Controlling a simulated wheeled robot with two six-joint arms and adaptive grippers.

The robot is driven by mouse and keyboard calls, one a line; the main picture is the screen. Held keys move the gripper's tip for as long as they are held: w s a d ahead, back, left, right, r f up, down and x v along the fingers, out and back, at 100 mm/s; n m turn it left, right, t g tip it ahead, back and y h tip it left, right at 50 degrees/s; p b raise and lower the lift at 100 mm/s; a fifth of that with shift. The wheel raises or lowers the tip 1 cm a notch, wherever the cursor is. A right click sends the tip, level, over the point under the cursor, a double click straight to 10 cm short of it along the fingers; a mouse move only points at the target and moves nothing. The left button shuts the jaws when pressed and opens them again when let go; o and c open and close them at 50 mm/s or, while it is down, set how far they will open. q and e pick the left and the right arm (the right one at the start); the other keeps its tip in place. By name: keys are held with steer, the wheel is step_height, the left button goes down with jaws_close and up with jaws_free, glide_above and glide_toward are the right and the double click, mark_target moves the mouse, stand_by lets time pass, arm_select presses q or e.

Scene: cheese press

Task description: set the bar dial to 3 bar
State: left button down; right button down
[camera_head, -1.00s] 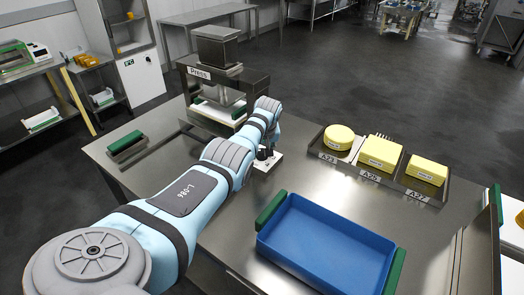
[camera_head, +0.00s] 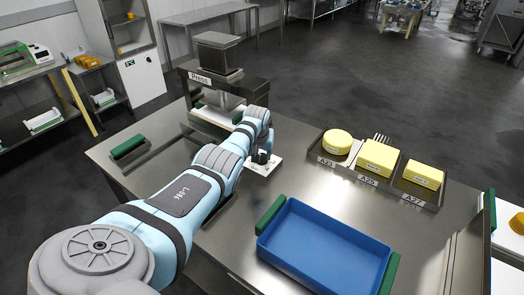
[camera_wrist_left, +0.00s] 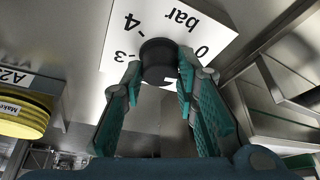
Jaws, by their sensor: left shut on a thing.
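The bar dial's white plate (camera_head: 259,170) lies on the steel table in front of the press. In the left wrist view the plate (camera_wrist_left: 188,22) shows "bar", "4", "3" and "0", upside down. The round black knob (camera_wrist_left: 158,52) stands on it. My left gripper (camera_wrist_left: 164,72) is shut on the knob, one teal finger on each side. In the head view my left gripper (camera_head: 262,155) reaches down to the dial, partly behind my forearm. The knob's pointer is hidden or too unclear to read. My right gripper is not in view.
The press (camera_head: 222,75) stands just behind the dial. A tray (camera_head: 434,207) of yellow cheeses is to the right. A blue crate (camera_head: 320,255) with green handles is at the front. A green-handled block (camera_head: 128,146) lies at the left.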

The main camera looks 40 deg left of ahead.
arm_select(q)
steer(key=shift+a+m+h, duration=0.1)
steer(key=shift+m+h, duration=0.2)
steer(key=shift+m, duration=0.6)
steer(key=shift+f+m+t+h+b, duration=0.15)
steer(key=shift+m+t+h+b, duration=0.15)
steer(key=shift+m+b, duration=0.5)
steer(key=m+h+b, duration=0.1)
steer(key=m+b, duration=0.3)
steer(key=b, duration=0.2)
steer(key=shift+a+h, duration=0.1)
steer(key=shift+h, duration=0.3)
steer(key=shift+m+b, duration=0.6)
steer(key=shift+b, duration=0.2)
steer(key=shift+s, duration=0.1)
steer(key=c, duration=1.3)
jaws_free()
steer(key=shift+r, duration=0.25)
